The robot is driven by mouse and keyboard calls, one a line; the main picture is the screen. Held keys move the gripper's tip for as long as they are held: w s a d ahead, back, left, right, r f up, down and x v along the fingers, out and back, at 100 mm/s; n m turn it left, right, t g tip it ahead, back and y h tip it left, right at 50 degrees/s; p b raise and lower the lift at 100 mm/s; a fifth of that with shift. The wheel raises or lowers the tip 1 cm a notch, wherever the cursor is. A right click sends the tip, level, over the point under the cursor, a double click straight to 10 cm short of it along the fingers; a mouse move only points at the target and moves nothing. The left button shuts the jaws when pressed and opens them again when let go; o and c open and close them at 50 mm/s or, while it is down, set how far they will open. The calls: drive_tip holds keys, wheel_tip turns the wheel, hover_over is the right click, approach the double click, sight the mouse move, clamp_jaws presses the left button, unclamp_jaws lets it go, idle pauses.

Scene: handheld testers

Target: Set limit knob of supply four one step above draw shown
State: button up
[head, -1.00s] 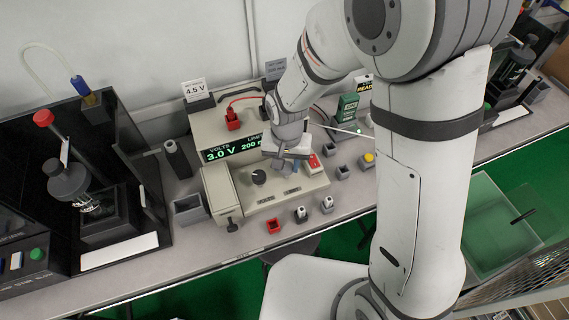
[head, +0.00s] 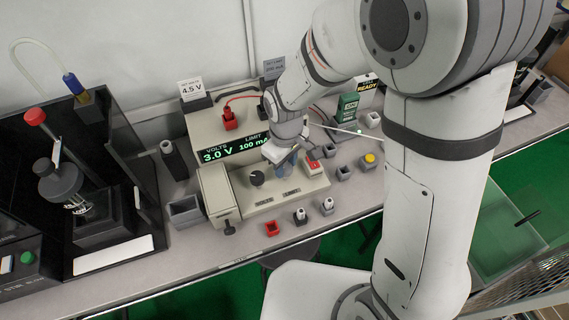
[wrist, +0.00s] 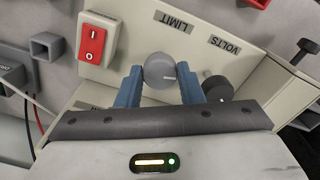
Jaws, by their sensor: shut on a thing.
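The power supply (head: 205,131) is a beige bench unit whose green display (head: 233,149) reads 3.0 V under VOLTS and 100 mA under LIMIT. In the wrist view the grey limit knob (wrist: 158,69), with a pale pointer line, sits beside the LIMIT label (wrist: 174,21). My gripper (wrist: 160,84) has its blue fingers shut on this knob, one on each side. In the head view my gripper (head: 283,168) hides the knob. The black volts knob (wrist: 217,89) stands just right of the fingers in the wrist view. No supply number is readable.
A red rocker switch (wrist: 92,44) is close to the limit knob. Small holders line the bench front.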

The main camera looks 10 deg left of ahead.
drive_tip(key=n, duration=0.4)
drive_tip(key=shift+w+a+r+n+b, duration=0.1)
drive_tip(key=shift+a+n+b, duration=0.1)
drive_tip(key=shift+n+b, duration=0.1)
drive_tip(key=shift+n, duration=2)
drive_tip(key=o, duration=0.8)
drive_tip(key=shift+s, duration=0.25)
drive_tip(key=shift+o, duration=1)
wheel_tip(320, 180, up, 8)
drive_tip(key=shift+f, duration=0.15)
